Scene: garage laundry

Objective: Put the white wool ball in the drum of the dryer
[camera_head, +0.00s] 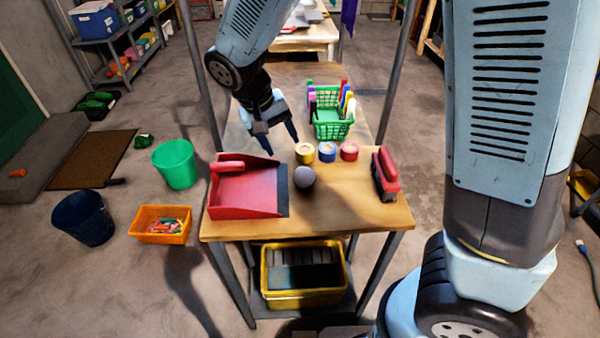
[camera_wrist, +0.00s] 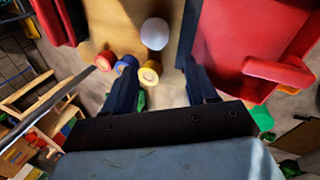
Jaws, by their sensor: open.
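The white wool ball (camera_head: 305,177) lies on the wooden table (camera_head: 345,222), just right of the red dustpan's dark lip, and looks greyish in the head view. It shows pale in the wrist view (camera_wrist: 154,33), beyond my fingertips and roughly in line with the gap between them. My gripper (camera_head: 281,145) is open and empty above the table, behind the ball and apart from it. Its two dark fingers (camera_wrist: 158,68) also show in the wrist view. I do not see the dryer or its drum in either view.
The red dustpan (camera_head: 245,193) lies left of the ball. Yellow (camera_head: 305,153), blue (camera_head: 327,152) and red (camera_head: 349,151) tape rolls lie behind it. A red brush (camera_head: 385,175) is at right, a green basket (camera_head: 331,121) farther back. Bare wood lies in front.

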